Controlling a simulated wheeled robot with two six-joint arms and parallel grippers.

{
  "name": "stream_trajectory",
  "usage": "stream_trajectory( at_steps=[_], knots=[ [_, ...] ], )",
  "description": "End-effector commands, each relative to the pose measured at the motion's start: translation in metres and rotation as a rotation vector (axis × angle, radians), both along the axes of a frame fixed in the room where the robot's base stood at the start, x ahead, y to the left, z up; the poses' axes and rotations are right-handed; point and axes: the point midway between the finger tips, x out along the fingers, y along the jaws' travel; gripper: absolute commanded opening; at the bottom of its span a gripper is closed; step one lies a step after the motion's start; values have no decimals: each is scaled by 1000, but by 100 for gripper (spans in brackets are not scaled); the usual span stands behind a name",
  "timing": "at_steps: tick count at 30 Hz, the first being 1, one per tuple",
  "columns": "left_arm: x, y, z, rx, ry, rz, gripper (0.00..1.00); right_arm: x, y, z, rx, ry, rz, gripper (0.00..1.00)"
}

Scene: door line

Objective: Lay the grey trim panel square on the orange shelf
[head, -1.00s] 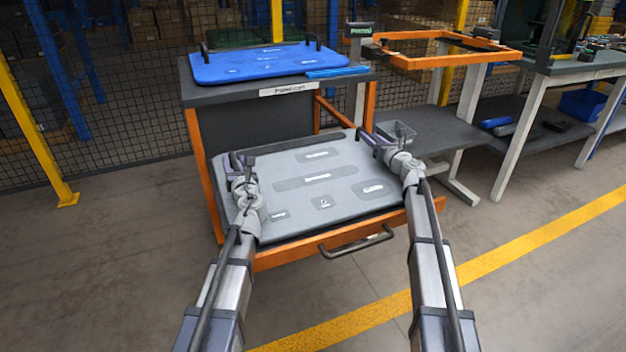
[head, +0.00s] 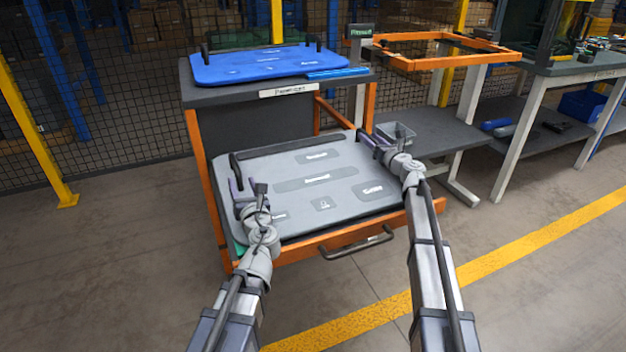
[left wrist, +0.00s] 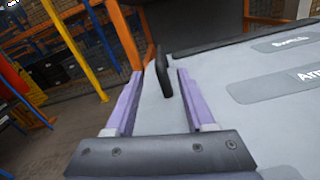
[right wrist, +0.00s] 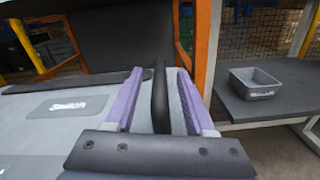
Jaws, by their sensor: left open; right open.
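The grey trim panel (head: 345,205) lies face up on the orange shelf (head: 290,254), the low pull-out level of the cart. Its front edge runs roughly along the shelf front; I cannot tell whether it is exactly square. My left gripper (head: 239,192) is open over the panel's left end. In the left wrist view a black handle (left wrist: 163,72) stands ahead, between the spread fingers, with a gap on each side. My right gripper (head: 366,138) is open at the far right end. In the right wrist view its fingers straddle another black handle (right wrist: 160,98).
A blue panel (head: 265,66) lies on the cart top (head: 225,96). An orange frame (head: 440,62) stands on a stand behind right. A grey bin (head: 398,132) sits on a low dark shelf right of my right gripper. A handle bar (head: 355,245) sticks out from the shelf front.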

Motion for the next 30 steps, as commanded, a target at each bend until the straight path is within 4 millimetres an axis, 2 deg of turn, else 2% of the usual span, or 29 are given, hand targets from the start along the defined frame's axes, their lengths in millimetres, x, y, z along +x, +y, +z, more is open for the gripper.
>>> stream_trajectory(
  at_steps=[3,11,14,24,30],
  knots=[
    [-8,-3,0,0,0,0,54,0,0,0,0,0,0,54],
    [-9,-4,0,0,0,1,54,-4,-2,0,0,0,-1,54],
    [-9,-4,0,0,0,1,54,-17,-7,0,0,0,-2,54],
    [-9,-4,0,0,0,1,54,-81,-32,0,0,0,-2,54],
    [-9,-3,0,0,0,1,54,-104,-42,0,0,1,0,54]
  ],
)
